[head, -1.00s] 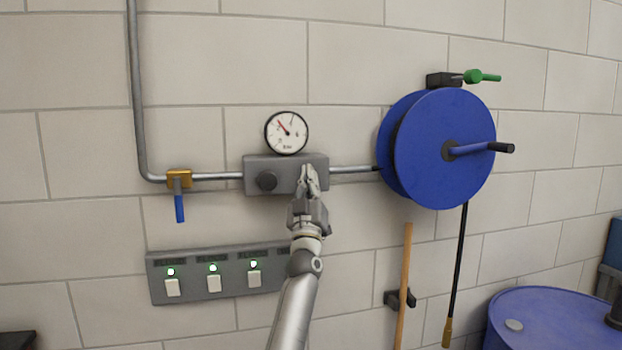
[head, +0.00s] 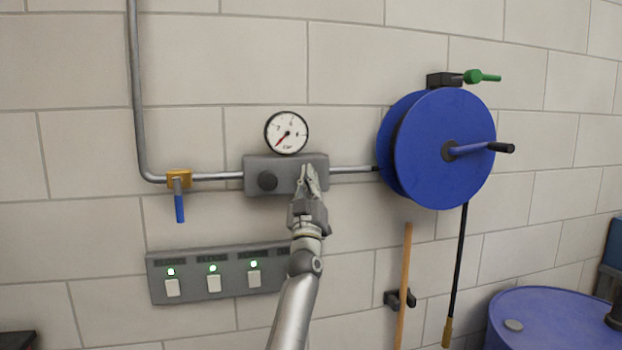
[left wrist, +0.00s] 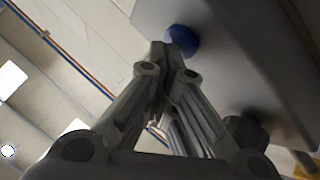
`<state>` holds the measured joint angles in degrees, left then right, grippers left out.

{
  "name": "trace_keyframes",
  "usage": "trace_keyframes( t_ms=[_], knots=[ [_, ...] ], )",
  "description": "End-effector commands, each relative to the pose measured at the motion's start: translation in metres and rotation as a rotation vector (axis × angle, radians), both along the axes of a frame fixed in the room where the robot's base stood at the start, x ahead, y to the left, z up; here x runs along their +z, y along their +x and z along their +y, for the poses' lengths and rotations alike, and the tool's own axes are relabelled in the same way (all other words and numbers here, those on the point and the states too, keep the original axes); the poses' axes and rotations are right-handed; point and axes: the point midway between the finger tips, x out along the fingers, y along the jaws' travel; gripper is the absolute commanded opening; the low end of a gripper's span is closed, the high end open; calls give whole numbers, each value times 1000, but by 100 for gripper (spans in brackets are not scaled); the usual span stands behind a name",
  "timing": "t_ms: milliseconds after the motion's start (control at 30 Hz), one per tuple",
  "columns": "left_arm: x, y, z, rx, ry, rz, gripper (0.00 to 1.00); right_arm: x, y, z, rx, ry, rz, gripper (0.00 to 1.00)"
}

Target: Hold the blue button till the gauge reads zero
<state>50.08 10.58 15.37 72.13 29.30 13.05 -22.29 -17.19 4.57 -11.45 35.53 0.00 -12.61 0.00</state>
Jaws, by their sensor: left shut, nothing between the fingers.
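The round white gauge (head: 287,132) sits above the grey valve box (head: 285,170) on the wall pipe. Its red needle points to the lower left, near the low end of the dial. My left gripper (head: 308,172) is shut and empty, with its fingertips up at the right part of the box front. The blue button (left wrist: 183,40) shows in the left wrist view, right at the shut fingertips (left wrist: 160,50) and partly behind them. The fingertips seem to touch it. In the head view the gripper hides the button. My right gripper is out of view.
A blue-handled valve (head: 179,205) hangs to the left. A switch panel (head: 192,290) with green lights is below. A blue hose reel (head: 440,120) with a crank is to the right, above a blue drum (head: 550,325).

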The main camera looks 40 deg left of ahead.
Motion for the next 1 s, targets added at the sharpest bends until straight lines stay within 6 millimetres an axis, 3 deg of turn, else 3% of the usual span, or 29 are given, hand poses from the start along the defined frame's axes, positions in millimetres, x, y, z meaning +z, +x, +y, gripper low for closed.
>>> trace_keyframes(
  t_ms=[800,1000],
  knots=[
    [-1,-13,-15,0,0,1,0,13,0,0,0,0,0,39],
    [1,-23,-28,-2,0,1,0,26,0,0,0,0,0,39]
  ],
)
